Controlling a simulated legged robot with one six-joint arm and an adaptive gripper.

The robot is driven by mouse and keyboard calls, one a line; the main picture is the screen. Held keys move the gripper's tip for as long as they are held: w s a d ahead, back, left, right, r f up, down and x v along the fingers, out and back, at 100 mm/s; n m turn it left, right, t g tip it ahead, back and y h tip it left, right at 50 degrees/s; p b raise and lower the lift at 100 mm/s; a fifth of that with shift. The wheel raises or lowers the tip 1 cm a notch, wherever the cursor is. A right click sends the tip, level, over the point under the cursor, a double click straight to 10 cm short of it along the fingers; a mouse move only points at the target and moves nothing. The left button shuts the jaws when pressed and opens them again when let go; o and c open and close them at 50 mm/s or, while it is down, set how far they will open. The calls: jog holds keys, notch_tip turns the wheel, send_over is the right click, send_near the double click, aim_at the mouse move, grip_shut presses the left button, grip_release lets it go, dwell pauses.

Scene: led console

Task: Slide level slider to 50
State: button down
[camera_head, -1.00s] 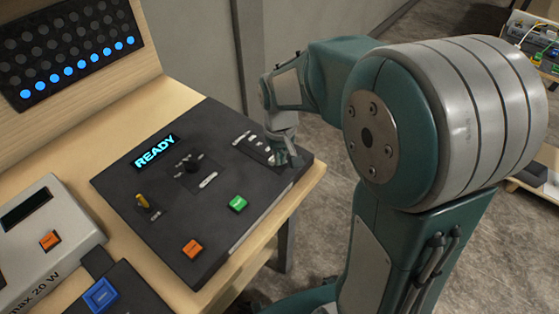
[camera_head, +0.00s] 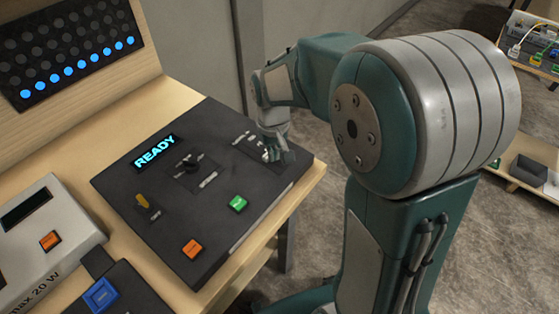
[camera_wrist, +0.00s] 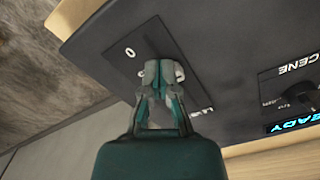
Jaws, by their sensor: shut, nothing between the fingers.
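The level slider (camera_head: 244,141) is on a dark plate at the far right corner of the black console. In the wrist view its plate (camera_wrist: 128,72) shows a "0" mark at one end and a partly covered label at the other. My gripper (camera_head: 274,156) is over the slider, fingers down and shut. In the wrist view my gripper (camera_wrist: 160,68) covers the middle of the slider plate. A pale piece, possibly the slider knob, shows beside the fingertips. I cannot tell whether the fingers touch it, and the exact knob position is hidden.
An LED panel (camera_head: 70,50) shows one lit blue row. A grey box (camera_head: 45,240) stands left.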

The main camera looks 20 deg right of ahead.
aim_at(273, 163)
jog(key=shift+w+a+f, duration=0.1)
jog(key=shift+w+a, duration=0.45)
jog(key=shift+w, duration=0.2)
dwell(0.4)
jog(key=shift+s+d+r, duration=0.35)
jog(key=shift+s+r, duration=0.15)
jog(key=shift+r, duration=0.1)
notch_tip(273, 163, up, 7)
dwell(0.8)
jog(key=s+d+r+t, duration=0.1)
jog(key=s+r+t, duration=0.1)
jog(key=s, duration=0.7)
jog(key=s+d+r+m+t, duration=0.1)
jog(key=s+d+r+t, duration=0.1)
jog(key=s, duration=0.7)
jog(key=shift+s+r+t, duration=0.15)
jog(key=shift+r+t, duration=0.2)
jog(key=shift+t, duration=0.45)
